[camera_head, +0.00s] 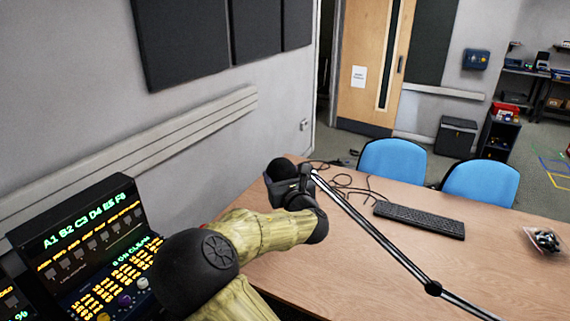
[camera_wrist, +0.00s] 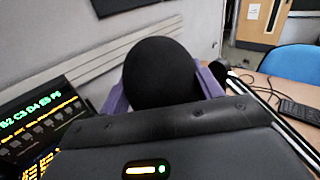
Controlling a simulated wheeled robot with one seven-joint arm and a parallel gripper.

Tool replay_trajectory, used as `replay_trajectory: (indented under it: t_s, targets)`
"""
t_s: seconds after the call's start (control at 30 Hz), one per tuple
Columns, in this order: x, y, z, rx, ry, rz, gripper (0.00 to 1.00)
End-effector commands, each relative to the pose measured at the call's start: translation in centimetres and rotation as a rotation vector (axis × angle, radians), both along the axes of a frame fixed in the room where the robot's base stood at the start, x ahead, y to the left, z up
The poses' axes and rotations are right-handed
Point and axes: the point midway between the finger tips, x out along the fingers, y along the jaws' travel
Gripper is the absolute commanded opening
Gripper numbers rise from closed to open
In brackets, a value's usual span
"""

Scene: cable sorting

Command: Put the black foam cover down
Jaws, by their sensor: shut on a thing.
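The black foam cover (camera_wrist: 162,72) is a rounded black piece held between the purple fingers of my gripper (camera_wrist: 160,92) in the wrist view. In the head view the foam cover (camera_head: 281,169) shows as a dark round shape at the end of my arm, above the far left part of the wooden table (camera_head: 330,262). My gripper (camera_head: 284,180) is shut on it there. The gripper body hides the cover's lower part, and I cannot tell its exact height above the table.
A thin boom arm (camera_head: 385,238) crosses the table close to my gripper. Loose black cables (camera_head: 345,184) lie behind it, and a keyboard (camera_head: 419,220) lies to the right. A clear bag (camera_head: 545,240) sits at the right edge. A lit control panel (camera_head: 95,250) stands at left.

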Motion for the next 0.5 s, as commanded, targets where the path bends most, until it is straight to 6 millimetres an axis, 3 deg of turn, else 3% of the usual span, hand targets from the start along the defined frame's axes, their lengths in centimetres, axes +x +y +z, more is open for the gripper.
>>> replay_trajectory:
  t_s: [0.27, 0.5]
  targets:
    - [0.0, 0.0, -5.6, -0.002, 0.006, -0.022, 0.43]
    - [-0.8, -1.6, -13.6, -0.005, 0.010, -0.070, 0.43]
